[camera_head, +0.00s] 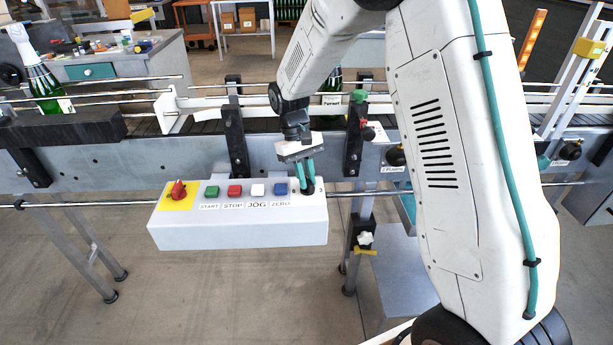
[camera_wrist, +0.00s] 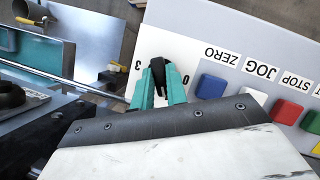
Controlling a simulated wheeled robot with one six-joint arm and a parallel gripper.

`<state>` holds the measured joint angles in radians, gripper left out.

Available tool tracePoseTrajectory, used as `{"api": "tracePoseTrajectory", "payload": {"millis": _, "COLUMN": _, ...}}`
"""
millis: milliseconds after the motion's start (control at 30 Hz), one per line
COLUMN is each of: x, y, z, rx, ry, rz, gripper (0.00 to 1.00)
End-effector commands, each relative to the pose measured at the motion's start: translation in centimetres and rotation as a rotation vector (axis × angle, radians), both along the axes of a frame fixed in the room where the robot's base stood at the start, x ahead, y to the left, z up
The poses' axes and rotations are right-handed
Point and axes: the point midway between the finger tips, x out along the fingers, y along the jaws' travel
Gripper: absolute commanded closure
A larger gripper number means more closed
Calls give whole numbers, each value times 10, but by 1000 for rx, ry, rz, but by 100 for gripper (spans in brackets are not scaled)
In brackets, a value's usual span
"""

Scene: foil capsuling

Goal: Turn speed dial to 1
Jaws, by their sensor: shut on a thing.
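The speed dial (camera_wrist: 157,70) is a black knob on the right end of the white control box (camera_head: 240,234). My gripper (camera_head: 306,178) reaches down onto it from above. In the wrist view my gripper's teal fingers (camera_wrist: 160,88) are closed against the two sides of the knob. Printed digits show around the dial, with a 3 and a 0 partly visible. The fingers hide part of the scale, and I cannot tell which number the knob points to.
Left of the dial are a blue ZERO button (camera_head: 281,189), a white JOG button (camera_head: 258,190), a red STOP button (camera_head: 235,191), a green START button (camera_head: 212,191) and a red knob (camera_head: 178,190) on yellow. A conveyor with green bottles (camera_head: 44,88) runs behind the box.

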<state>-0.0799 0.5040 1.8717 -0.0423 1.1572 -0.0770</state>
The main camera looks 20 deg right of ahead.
Motion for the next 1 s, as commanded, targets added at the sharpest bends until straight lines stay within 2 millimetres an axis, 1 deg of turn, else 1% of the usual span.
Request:
{"api": "tracePoseTrajectory", "payload": {"millis": 567, "x": 0, "y": 0, "z": 0, "rx": 0, "ry": -1, "rz": 28, "gripper": 100}}
{"api": "tracePoseTrajectory", "payload": {"millis": 600, "x": 0, "y": 0, "z": 0, "rx": 0, "ry": -1, "rz": 28, "gripper": 74}}
{"api": "tracePoseTrajectory", "payload": {"millis": 633, "x": 0, "y": 0, "z": 0, "rx": 0, "ry": -1, "rz": 28, "gripper": 66}}
{"api": "tracePoseTrajectory", "payload": {"millis": 667, "x": 0, "y": 0, "z": 0, "rx": 0, "ry": -1, "rz": 28, "gripper": 64}}
{"api": "tracePoseTrajectory", "payload": {"millis": 900, "x": 0, "y": 0, "z": 0, "rx": 0, "ry": -1, "rz": 28, "gripper": 64}}
{"api": "tracePoseTrajectory", "payload": {"millis": 1000, "x": 2, "y": 1, "z": 5, "rx": 0, "ry": -2, "rz": 28, "gripper": 64}}
